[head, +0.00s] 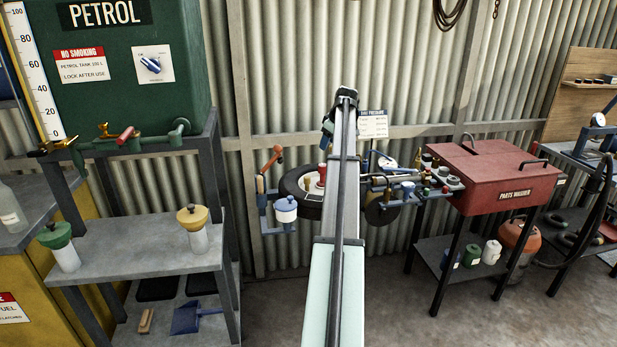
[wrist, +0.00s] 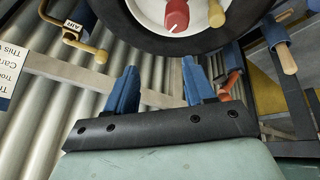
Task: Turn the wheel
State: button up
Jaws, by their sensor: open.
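The wheel is a black tyre (head: 309,211) with a pale rim, mounted low against the corrugated wall in the head view, partly hidden by my arm. In the wrist view the tyre (wrist: 190,44) fills the top, cut off by the picture edge. A red knob (wrist: 177,17) and a yellow peg (wrist: 216,14) stand on its rim. My gripper (wrist: 161,72) has two blue fingers spread apart with nothing between them. The fingertips point at the tyre's lower edge in the picture and look apart from it. I cannot make out the gripper in the head view.
A cluster of small fittings (head: 410,190) sits right of my arm, beside the red parts washer (head: 492,178). The petrol tank (head: 110,85) stands at left.

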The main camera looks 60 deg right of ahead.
aim_at(308, 177)
jog(key=a+n+y, duration=0.4)
jog(key=a, duration=0.2)
jog(key=shift+g+h, duration=0.3)
jog(key=x, duration=1.4)
jog(key=shift+s+d+f, duration=0.15)
jog(key=shift+s, duration=0.25)
jog(key=shift+c, duration=0.3)
grip_shut()
